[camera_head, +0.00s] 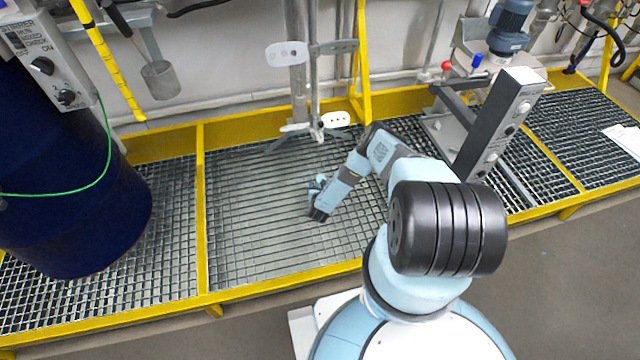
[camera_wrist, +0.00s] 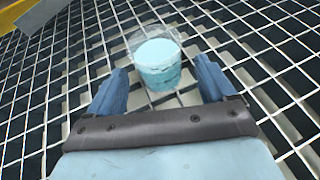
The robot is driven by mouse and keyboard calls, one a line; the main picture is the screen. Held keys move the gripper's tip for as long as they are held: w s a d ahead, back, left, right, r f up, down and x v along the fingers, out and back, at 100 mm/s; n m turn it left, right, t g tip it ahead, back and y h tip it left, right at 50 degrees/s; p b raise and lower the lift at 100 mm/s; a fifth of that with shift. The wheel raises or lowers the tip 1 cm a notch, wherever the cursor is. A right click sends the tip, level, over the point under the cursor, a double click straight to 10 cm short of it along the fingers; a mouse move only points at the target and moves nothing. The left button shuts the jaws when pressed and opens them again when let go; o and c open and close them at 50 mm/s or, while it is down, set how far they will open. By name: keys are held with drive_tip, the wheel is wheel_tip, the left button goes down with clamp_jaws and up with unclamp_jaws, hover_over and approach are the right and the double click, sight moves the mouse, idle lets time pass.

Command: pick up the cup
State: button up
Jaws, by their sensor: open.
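The cup (camera_wrist: 158,64) is clear-walled with light blue inside. In the wrist view it appears upright at the top middle, over the metal grating. My gripper (camera_wrist: 161,78) is open, with one blue finger on each side of the cup's lower part in that view. A gap shows between the cup and each finger. I cannot tell how far the cup sits beyond the fingertips. In the head view my gripper (camera_head: 318,198) is low over the middle grating panel, and I cannot make out the cup clearly there.
A dark blue drum (camera_head: 60,170) stands on the grating at left. A metal stand (camera_head: 300,80) rises behind my gripper, and a grey machine with a control box (camera_head: 495,125) stands at right. Yellow rails (camera_head: 202,215) edge the grating (camera_head: 260,225), whose middle panel is mostly clear.

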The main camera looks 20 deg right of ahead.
drive_tip(key=shift+x, duration=1.6)
drive_tip(key=shift+r, duration=0.1)
drive_tip(key=shift+c, duration=0.3)
drive_tip(key=c, duration=1)
